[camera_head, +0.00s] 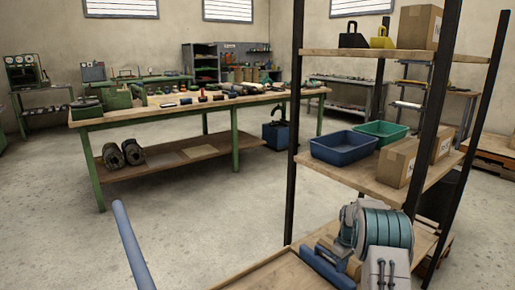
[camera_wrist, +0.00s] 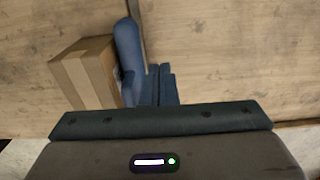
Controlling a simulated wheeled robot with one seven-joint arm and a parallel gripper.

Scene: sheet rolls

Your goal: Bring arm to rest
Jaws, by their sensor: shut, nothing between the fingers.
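My gripper (camera_wrist: 158,70) shows in the wrist view as two dark blue fingers side by side, closed together with nothing between them. The fingers are over a wooden surface (camera_wrist: 225,50). A blue cylinder with a rounded end (camera_wrist: 128,45) lies just left of the fingertips; its lower part is partly hidden by the gripper.
A cardboard box (camera_wrist: 85,75) stands left of the cylinder. In the head view, a shelf rack with dark posts (camera_head: 295,130) at right holds a blue bin (camera_head: 343,148), a green bin (camera_head: 382,133) and boxes. A green-legged workbench (camera_head: 92,160) stands behind. The floor (camera_head: 200,225) between is clear.

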